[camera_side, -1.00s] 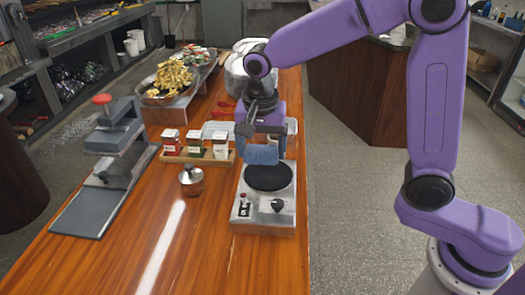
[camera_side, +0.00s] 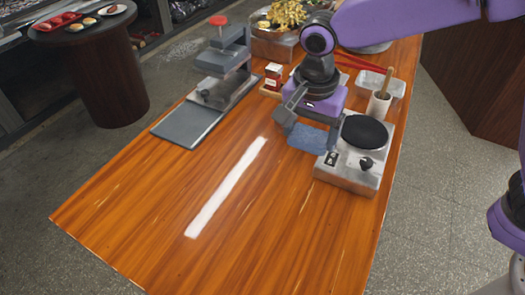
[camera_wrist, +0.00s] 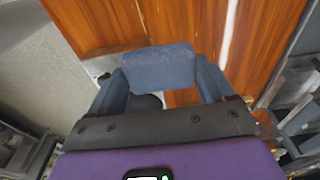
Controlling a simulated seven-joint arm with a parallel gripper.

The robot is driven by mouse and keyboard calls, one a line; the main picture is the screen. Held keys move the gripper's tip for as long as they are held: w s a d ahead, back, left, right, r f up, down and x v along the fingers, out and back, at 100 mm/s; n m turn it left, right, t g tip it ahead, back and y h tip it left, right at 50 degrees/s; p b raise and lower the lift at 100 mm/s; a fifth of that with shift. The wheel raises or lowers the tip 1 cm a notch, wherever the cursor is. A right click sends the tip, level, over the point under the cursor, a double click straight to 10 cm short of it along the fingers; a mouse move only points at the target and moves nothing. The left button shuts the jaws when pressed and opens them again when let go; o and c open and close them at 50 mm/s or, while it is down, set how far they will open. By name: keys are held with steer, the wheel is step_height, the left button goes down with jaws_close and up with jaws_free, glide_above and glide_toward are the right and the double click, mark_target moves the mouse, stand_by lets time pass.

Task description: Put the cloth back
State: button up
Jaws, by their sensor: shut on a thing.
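My gripper (camera_side: 310,118) is shut on a blue cloth (camera_side: 308,139), which looks like a folded flat pad. The cloth hangs between the two fingers, just left of the hot plate (camera_side: 345,172) with its black round disc. In the wrist view the cloth (camera_wrist: 158,67) spans between both fingertips, with the wooden counter beyond it. Part of the hot plate's black disc (camera_wrist: 150,102) shows below the cloth there. The cloth appears to be above the counter, but the height of the gap is hard to tell.
A press with a red knob (camera_side: 218,20) and a grey board (camera_side: 188,124) stand at left. A red-labelled jar (camera_side: 273,77) is behind my gripper. A white cup (camera_side: 378,106) with a wooden handle stands behind the hot plate.

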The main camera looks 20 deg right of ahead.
steer(key=w+a+f, duration=0.3)
steer(key=w+a, duration=0.1)
steer(key=w, duration=0.1)
glide_above(263, 160)
steer(key=s, duration=0.1)
steer(key=f, duration=0.4)
steer(key=shift+s+d, duration=0.1)
steer(key=shift+d, duration=0.1)
steer(key=shift+w+a+f, duration=0.4)
steer(key=shift+w+f, duration=0.1)
steer(key=shift+f, duration=1.8)
steer(key=shift+f, duration=0.1)
steer(key=o, duration=0.9)
steer(key=shift+s+a+r, duration=0.15)
steer(key=shift+s+r, duration=0.05)
steer(key=shift+r, duration=1.85)
steer(key=shift+s+a+r, duration=0.15)
steer(key=shift+a+r, duration=0.05)
steer(key=shift+r, duration=1.8)
steer(key=shift+s+a+r, duration=0.15)
steer(key=shift+s+r, duration=0.05)
steer(key=shift+r, duration=1.85)
